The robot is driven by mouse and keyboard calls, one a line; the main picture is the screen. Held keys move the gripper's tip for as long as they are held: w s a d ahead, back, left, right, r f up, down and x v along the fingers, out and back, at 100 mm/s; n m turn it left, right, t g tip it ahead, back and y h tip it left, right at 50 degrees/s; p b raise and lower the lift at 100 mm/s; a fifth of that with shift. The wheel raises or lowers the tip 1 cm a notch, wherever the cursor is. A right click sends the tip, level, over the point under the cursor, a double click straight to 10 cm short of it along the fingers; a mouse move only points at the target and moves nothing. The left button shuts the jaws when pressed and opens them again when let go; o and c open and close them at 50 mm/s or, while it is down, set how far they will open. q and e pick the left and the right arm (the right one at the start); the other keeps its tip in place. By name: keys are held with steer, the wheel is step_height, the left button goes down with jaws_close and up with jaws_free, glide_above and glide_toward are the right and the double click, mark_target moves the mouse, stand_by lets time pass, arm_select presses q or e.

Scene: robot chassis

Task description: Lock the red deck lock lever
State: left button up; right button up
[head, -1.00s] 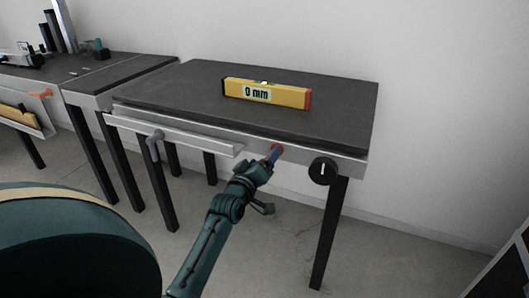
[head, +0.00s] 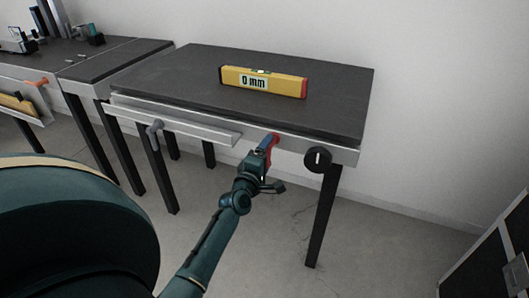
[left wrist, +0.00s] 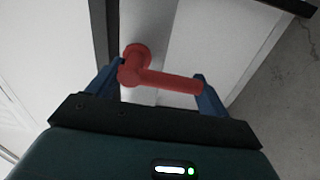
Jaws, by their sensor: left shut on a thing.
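The red deck lock lever (head: 275,138) sits on the front edge of the dark-topped table, between the grey clamp handle and the black knob. My left gripper (head: 266,152) reaches it from below and in front. In the left wrist view the lever (left wrist: 168,80) has its round hub at the upper left and its bar running to the right. The blue fingers of my left gripper (left wrist: 158,73) are at the two ends of the lever, shut on it. The gripper partly hides the lever in the head view. My right gripper is not in view.
A yellow level (head: 262,81) reading 0 mm lies on the tabletop (head: 180,80). A black knob (head: 318,159) is right of the lever, a grey handle (head: 155,130) left. Another table with an orange lever (head: 38,82) stands at the far left.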

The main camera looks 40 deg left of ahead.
arm_select(q)
steer(key=shift+d+r+n, duration=0.1)
steer(key=shift+r+n, duration=0.05)
steer(key=shift+n, duration=0.25)
steer(key=o, duration=1.1)
steer(key=shift+w, duration=0.1)
steer(key=p+v, duration=0.1)
steer(key=v, duration=1.2)
steer(key=shift+p, duration=0.3)
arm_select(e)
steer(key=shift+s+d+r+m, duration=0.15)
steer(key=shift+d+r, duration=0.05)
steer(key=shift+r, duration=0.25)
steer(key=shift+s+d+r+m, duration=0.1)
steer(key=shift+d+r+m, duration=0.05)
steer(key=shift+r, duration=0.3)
arm_select(q)
steer(key=shift+d, duration=0.1)
